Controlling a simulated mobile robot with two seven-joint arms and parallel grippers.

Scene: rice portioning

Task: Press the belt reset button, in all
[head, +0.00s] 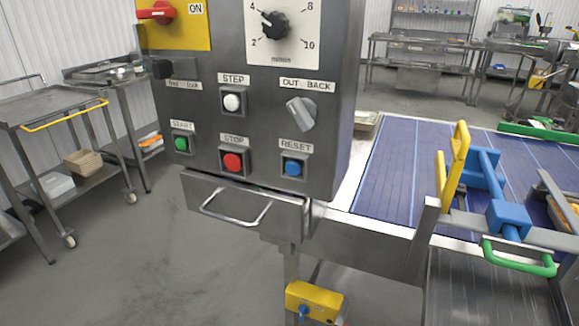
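The blue button (292,168) sits under a RESET label (296,146) at the lower right of the grey control panel (200,104) in the head view. To its left are the red STOP button (232,162) and the green START button (181,144). A white STEP button (232,102) is above STOP. An OUT/BACK selector knob (300,113) is above RESET. Nothing covers the blue button. Neither of my grippers shows in this view.
A blue conveyor belt (400,180) runs to the right of the panel, with a yellow lever (455,160) and a green handle (518,262). A drawer (240,205) is below the panel. A trolley (55,115) stands at left. The floor at lower left is clear.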

